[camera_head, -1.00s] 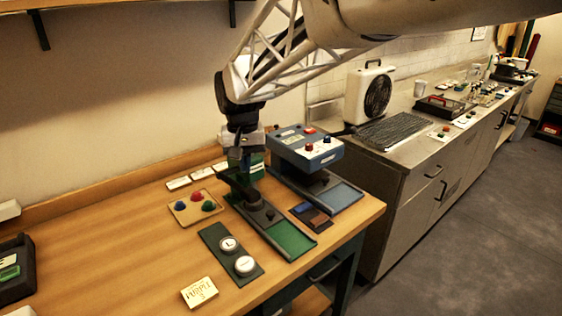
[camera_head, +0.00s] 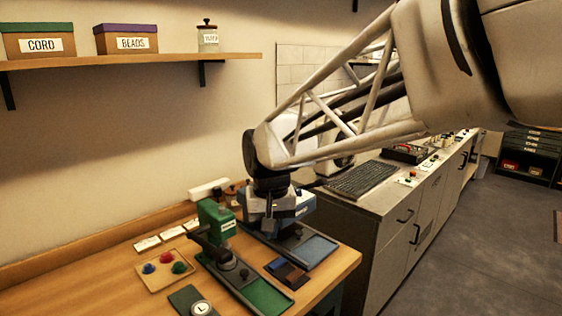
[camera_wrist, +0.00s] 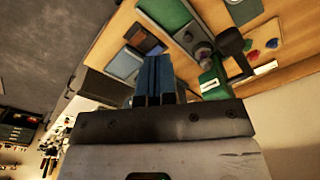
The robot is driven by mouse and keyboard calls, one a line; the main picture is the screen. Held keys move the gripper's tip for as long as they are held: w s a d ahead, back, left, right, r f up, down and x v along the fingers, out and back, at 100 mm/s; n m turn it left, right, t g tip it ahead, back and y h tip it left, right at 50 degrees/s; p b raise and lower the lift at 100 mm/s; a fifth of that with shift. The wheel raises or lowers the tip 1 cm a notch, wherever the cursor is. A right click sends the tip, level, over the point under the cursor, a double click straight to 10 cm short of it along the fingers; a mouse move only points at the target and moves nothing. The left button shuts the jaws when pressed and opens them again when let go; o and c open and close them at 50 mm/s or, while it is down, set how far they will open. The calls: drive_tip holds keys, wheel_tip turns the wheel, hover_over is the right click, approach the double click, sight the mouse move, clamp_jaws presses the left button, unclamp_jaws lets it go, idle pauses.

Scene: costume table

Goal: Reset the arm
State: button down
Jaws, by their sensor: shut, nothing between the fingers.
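My arm reaches in from the upper right of the head view, its lattice link slanting down to the wrist. My gripper (camera_head: 268,230) points down and appears right of the green press (camera_head: 213,222), in front of the blue machine (camera_head: 292,214), which it partly hides. I cannot tell the exact gap to either. In the wrist view the two blue fingers (camera_wrist: 153,65) are together with nothing between them. The green press also shows right of the fingers in that view (camera_wrist: 212,80).
On the wooden table (camera_head: 110,285) are a tray of coloured knobs (camera_head: 165,272), white label cards (camera_head: 160,240) and a brown-and-blue tray (camera_head: 287,272). A shelf (camera_head: 130,60) with boxes is above left. The steel counter (camera_head: 375,210) holds a black rack.

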drive_tip(key=s+d+f+m+t, duration=0.1)
drive_tip(key=s+d+f, duration=0.1)
drive_tip(key=s+d, duration=0.8)
drive_tip(key=s+d+f+m, duration=0.1)
drive_tip(key=s+d+f, duration=0.1)
drive_tip(key=s+d, duration=0.9)
drive_tip(key=shift+s+f+t, duration=0.3)
drive_tip(key=shift+s+t, duration=0.1)
drive_tip(key=shift+s, duration=0.1)
